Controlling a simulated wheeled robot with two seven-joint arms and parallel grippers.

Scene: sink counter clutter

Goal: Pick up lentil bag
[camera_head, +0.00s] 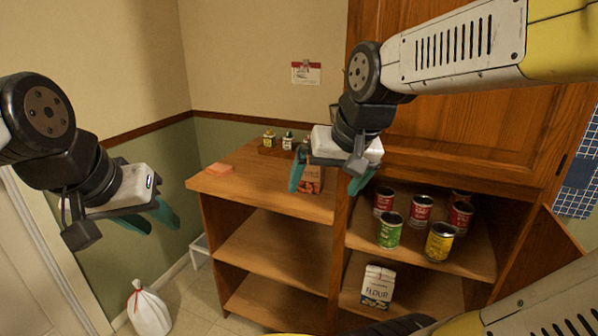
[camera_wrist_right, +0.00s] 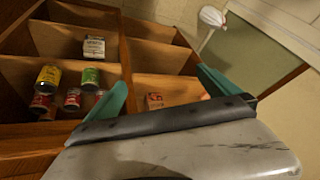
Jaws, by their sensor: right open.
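An orange-red package (camera_head: 312,180) with dark lettering, which looks like the lentil bag, stands on the wooden counter top (camera_head: 258,190).
A salmon-coloured block (camera_head: 220,169) lies on the counter's left. Small bottles (camera_head: 287,140) stand at the back. Several cans (camera_head: 421,210) fill the right shelf, with a flour bag (camera_head: 378,286) below. The left shelves look empty. A white sack (camera_head: 149,311) is on the floor.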

